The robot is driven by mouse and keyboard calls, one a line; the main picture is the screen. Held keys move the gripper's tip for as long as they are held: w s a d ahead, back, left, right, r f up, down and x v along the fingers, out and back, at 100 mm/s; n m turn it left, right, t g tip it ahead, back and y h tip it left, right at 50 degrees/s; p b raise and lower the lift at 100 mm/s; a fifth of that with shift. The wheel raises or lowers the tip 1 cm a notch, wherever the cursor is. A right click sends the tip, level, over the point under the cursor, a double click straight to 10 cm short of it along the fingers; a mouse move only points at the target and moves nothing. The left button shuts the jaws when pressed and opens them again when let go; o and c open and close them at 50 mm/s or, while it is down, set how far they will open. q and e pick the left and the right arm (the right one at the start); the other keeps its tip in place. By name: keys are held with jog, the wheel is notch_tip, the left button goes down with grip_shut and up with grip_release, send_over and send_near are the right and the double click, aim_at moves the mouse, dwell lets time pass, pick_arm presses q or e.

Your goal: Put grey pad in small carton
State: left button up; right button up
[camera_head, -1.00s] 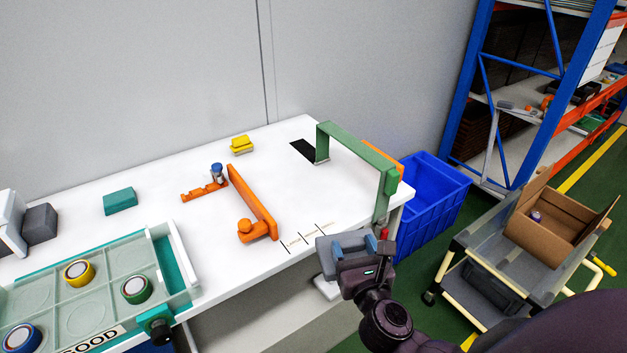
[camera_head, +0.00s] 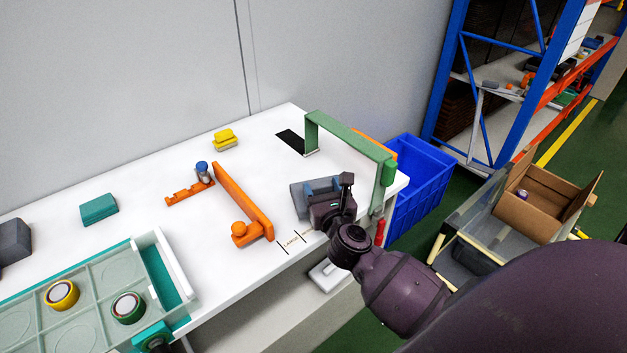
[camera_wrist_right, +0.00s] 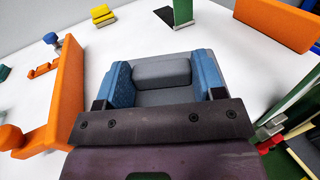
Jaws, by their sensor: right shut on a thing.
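My right gripper (camera_head: 322,190) is over the right part of the white table, near the printed size marks. Its blue fingers are shut on the grey pad (camera_head: 297,200). In the right wrist view, the pad (camera_wrist_right: 162,72) sits between the two blue fingers of the gripper (camera_wrist_right: 165,80), and its lower part is hidden by the gripper body. I cannot tell whether the pad touches the table. An open brown carton (camera_head: 540,190) stands on a cart at the far right, with a small purple-and-white item (camera_head: 522,194) inside. My left gripper is not in view.
A green arch (camera_head: 345,133) stands just behind the gripper. An orange bar (camera_head: 243,198) lies to its left. A blue crate (camera_head: 425,180) stands beyond the table's right end. A compartment tray (camera_head: 90,300) and a dark grey block (camera_head: 14,240) are at left.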

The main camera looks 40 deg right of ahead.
aim_at(313, 181)
jog(key=x, duration=0.6)
jog(key=shift+f, duration=0.1)
jog(key=shift+w+d+b, duration=0.2)
jog(key=shift+w+b, duration=0.1)
jog(key=shift+w, duration=0.35)
notch_tip(313, 181, down, 4)
jog(key=shift+r+b, duration=0.15)
jog(key=shift+b, duration=0.75)
jog(key=shift+r, duration=0.1)
jog(key=o, duration=0.8)
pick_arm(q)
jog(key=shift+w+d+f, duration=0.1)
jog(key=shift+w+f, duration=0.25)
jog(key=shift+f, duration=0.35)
pick_arm(e)
jog(key=shift+o, duration=0.5)
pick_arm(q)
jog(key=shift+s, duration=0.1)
